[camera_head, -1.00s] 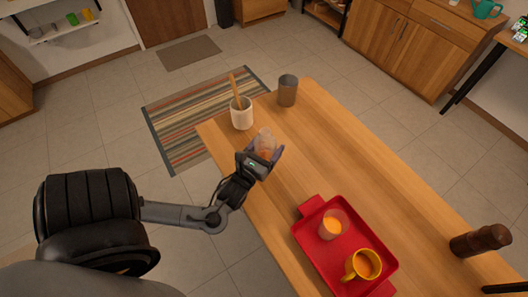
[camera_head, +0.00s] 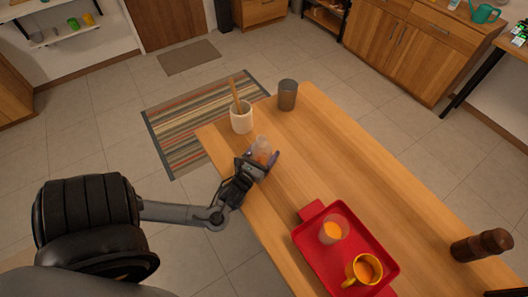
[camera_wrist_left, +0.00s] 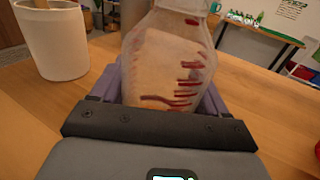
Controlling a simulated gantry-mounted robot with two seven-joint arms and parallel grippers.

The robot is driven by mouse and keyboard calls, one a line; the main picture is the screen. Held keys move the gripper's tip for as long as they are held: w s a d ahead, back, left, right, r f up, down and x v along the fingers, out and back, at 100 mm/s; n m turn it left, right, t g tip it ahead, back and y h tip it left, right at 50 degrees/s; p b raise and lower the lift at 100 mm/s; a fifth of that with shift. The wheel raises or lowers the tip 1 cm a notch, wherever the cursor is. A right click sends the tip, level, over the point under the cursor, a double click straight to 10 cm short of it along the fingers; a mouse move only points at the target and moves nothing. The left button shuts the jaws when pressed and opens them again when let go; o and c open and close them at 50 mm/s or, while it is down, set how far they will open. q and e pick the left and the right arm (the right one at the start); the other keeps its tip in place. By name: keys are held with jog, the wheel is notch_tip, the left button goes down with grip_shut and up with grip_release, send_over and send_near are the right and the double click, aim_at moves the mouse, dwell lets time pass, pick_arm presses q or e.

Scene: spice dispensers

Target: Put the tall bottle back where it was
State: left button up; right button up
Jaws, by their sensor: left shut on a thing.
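My left gripper (camera_head: 258,165) is shut on a clear bottle (camera_head: 262,150) with orange-red contents, over the far left part of the wooden table. In the left wrist view the bottle (camera_wrist_left: 170,60) stands between the purple-grey fingers, with dark red strands showing through its wall. It looks roughly upright. I cannot tell whether its base touches the table, since the gripper hides it. My right gripper is not in view.
A white cup with a wooden stick (camera_head: 241,118) and a grey tumbler (camera_head: 287,95) stand beyond the bottle. A red tray (camera_head: 315,266) holds a glass (camera_head: 334,229) and a yellow mug (camera_head: 363,269). A brown mill (camera_head: 482,245) stands right. The table's middle (camera_head: 340,160) is clear.

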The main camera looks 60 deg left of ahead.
pick_arm(q)
jog(key=shift+f, duration=0.15)
jog(key=o, duration=1.4)
jog(key=v, duration=1.2)
jog(key=shift+r, duration=0.2)
